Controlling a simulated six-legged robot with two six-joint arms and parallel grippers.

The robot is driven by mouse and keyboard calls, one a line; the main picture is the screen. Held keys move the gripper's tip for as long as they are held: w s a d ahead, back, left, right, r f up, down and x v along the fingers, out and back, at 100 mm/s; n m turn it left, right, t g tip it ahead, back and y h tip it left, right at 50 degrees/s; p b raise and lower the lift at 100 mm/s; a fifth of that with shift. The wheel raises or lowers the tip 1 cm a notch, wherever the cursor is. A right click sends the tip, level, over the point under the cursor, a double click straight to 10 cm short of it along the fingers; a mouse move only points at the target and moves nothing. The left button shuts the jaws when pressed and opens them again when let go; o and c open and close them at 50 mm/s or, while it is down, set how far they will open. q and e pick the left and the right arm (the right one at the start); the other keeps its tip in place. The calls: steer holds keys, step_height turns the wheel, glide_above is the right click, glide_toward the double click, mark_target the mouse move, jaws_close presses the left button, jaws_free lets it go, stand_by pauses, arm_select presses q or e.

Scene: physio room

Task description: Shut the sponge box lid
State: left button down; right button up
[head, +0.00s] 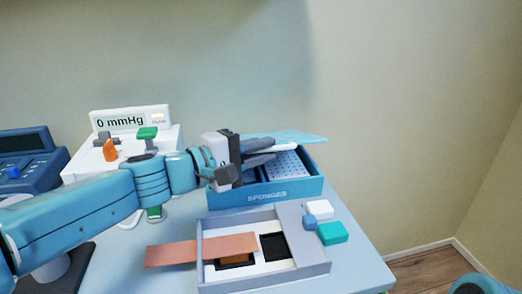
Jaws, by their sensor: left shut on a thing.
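The sponge box (265,195) is a blue box marked "SPONGES" at the back right of the table. Its light blue lid (305,137) stands partly open, tilted above the box, and the inside with a white dotted surface shows below it. My left gripper (272,148) reaches in from the left over the box. Its dark fingers are shut on a pale strip at the lid, and they hide part of the lid and the box's left side. My right gripper is out of view.
A grey tray (320,268) with a copper-coloured strip (200,250) lies in front of the box. A white pressure device (130,118) stands back left.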

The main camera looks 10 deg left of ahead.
arm_select(q)
steer(key=c, duration=1.2)
jaws_free()
steer(key=shift+w+a, duration=0.1)
steer(key=shift+v, duration=8.2)
